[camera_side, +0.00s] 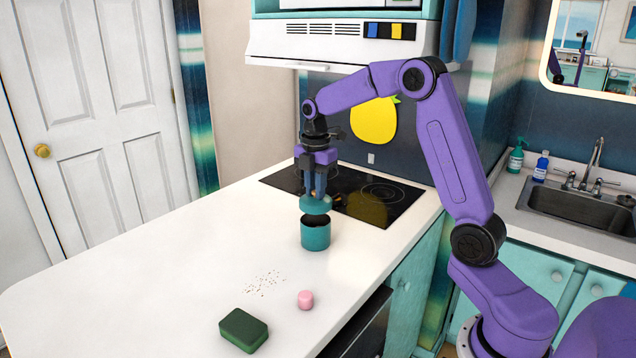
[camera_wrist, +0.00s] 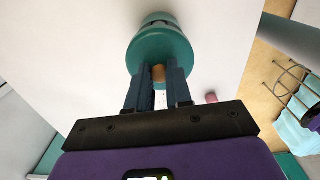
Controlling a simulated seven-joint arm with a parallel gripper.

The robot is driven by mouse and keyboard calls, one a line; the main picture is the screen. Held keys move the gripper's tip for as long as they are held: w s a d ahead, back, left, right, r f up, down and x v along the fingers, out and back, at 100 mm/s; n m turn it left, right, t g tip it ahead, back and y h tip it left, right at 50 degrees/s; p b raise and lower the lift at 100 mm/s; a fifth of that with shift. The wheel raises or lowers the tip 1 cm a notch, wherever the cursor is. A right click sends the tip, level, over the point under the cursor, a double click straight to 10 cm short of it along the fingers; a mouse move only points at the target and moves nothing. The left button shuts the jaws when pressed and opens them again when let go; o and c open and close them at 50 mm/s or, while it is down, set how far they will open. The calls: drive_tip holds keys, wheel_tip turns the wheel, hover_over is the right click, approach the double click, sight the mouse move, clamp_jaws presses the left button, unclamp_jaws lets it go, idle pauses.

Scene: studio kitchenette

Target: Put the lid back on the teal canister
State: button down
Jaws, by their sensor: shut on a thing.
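The teal canister (camera_side: 315,236) stands upright on the white counter, its dark open top showing. My gripper (camera_side: 316,194) is above it, pointing down, shut on the teal lid (camera_side: 315,206). The lid is held just over the canister's mouth, with a narrow dark gap between them, and looks roughly level. In the wrist view the lid (camera_wrist: 160,48) is between and beyond my fingers (camera_wrist: 159,82), with a tan knob (camera_wrist: 158,74) between the fingertips. Part of the canister (camera_wrist: 158,18) shows beyond the lid there.
On the white counter (camera_side: 150,270) lie a dark green sponge-like block (camera_side: 243,330), a small pink cylinder (camera_side: 305,299) and scattered crumbs (camera_side: 264,283). A black cooktop (camera_side: 378,199) is behind the canister, under a white hood (camera_side: 340,45). The counter's left part is clear.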

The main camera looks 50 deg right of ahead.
sight(316, 204)
drive_tip(key=shift+f, duration=2.35)
drive_tip(key=shift+f, duration=0.2)
idle(0.4)
drive_tip(key=shift+c, duration=2.4)
unclamp_jaws()
drive_tip(key=shift+r, duration=3.55)
